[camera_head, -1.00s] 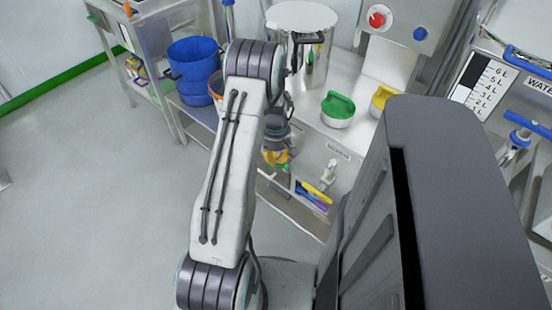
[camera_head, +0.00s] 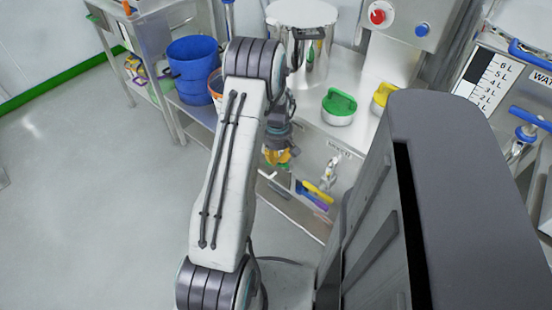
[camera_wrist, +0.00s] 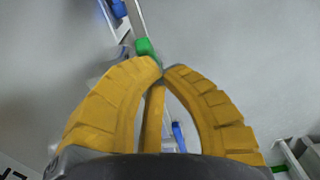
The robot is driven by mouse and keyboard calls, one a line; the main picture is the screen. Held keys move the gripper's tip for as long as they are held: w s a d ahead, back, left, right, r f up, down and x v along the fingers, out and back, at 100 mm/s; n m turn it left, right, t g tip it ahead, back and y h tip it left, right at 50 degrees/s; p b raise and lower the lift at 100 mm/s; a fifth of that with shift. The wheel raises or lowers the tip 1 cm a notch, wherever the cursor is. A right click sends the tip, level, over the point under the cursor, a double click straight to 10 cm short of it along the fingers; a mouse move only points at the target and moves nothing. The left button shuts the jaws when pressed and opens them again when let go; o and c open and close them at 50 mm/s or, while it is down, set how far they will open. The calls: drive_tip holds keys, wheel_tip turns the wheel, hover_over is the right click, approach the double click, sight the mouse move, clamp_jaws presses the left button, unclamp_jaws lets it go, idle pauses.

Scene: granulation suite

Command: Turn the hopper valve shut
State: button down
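I cannot clearly identify the hopper valve. A blue lever-like handle (camera_head: 528,117) is at the right edge of the head view, beside the panel with the litre scale; I cannot tell whether it belongs to a hopper. My gripper (camera_head: 279,156) hangs in front of the steel bench, partly hidden by my arm. In the wrist view, the yellow fingers of my gripper (camera_wrist: 162,71) bow outward and come together at their tips. A green piece (camera_wrist: 145,47) shows past the tips.
A steel vessel (camera_head: 318,58), a green-topped container (camera_head: 339,106) and a yellow-topped one (camera_head: 382,94) stand on the bench. A control box (camera_head: 398,20) has a red knob. Coloured tools (camera_head: 313,197) lie low below the bench. Blue buckets (camera_head: 190,65) stand left. Floor at left is clear.

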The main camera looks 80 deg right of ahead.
drive_tip(key=shift+s+a+f+b, duration=0.15)
drive_tip(key=shift+f+b, duration=0.1)
drive_tip(key=shift+b, duration=0.3)
drive_tip(key=shift+s+a+f+b, duration=0.3)
drive_tip(key=shift+s+b, duration=0.3)
drive_tip(key=shift+b, duration=0.85)
drive_tip(key=shift+s+a, duration=0.15)
drive_tip(key=shift+s, duration=0.05)
idle(0.5)
